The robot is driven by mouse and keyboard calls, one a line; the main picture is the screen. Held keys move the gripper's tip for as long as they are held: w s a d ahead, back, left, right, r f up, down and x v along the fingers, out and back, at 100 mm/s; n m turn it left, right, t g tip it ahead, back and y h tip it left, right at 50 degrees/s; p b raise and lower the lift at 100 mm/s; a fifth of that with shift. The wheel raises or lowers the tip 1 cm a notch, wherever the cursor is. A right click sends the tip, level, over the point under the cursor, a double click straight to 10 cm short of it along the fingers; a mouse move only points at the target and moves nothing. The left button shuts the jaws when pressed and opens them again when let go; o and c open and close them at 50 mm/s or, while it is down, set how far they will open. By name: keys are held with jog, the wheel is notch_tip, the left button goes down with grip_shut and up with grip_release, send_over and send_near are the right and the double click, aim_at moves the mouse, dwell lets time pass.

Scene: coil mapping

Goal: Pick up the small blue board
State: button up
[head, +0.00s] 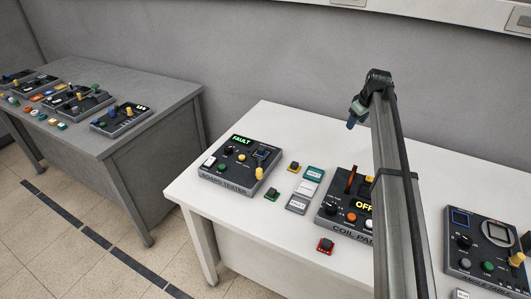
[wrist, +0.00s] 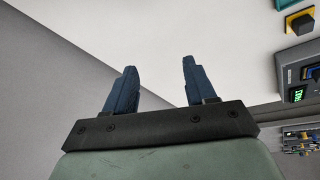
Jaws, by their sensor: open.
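What looks like the small blue board (head: 262,153) sits at the upper right of the board tester (head: 238,165), with a dark block on top. It is small, so I cannot tell how it is seated. My gripper (wrist: 159,68) is open, with two blue fingers apart and nothing between them. In the head view my gripper (head: 351,123) is raised over the back of the white table, to the right of the tester and well apart from it. The wrist view shows part of the tester (wrist: 290,68) at the right edge.
On the white table (head: 290,125) lie a yellow board (head: 293,167), a green board (head: 272,194), a red board (head: 325,246) and labelled blocks (head: 308,188). The coil panel (head: 335,215) stands right of them, partly behind my arm. A grey table (head: 160,100) stands left.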

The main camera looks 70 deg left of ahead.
jog(key=s+a+r+n+h, duration=0.1)
jog(key=s+a, duration=0.1)
jog(key=s, duration=0.6)
jog(key=s+a+r+n+h, duration=0.1)
jog(key=s+a+n, duration=0.15)
jog(key=s, duration=0.55)
jog(key=n+h, duration=0.2)
jog(key=n, duration=0.1)
send_near(261, 148)
jog(key=f, duration=0.3)
jog(key=shift+w+d+g, duration=0.25)
jog(key=shift+d+g, duration=0.05)
jog(key=shift+d, duration=0.05)
jog(key=shift+a+f, duration=0.15)
jog(key=shift+f, duration=1.4)
jog(key=shift+a+f, duration=0.1)
jog(key=shift+f, duration=1.45)
jog(key=shift+c, duration=0.2)
grip_shut()
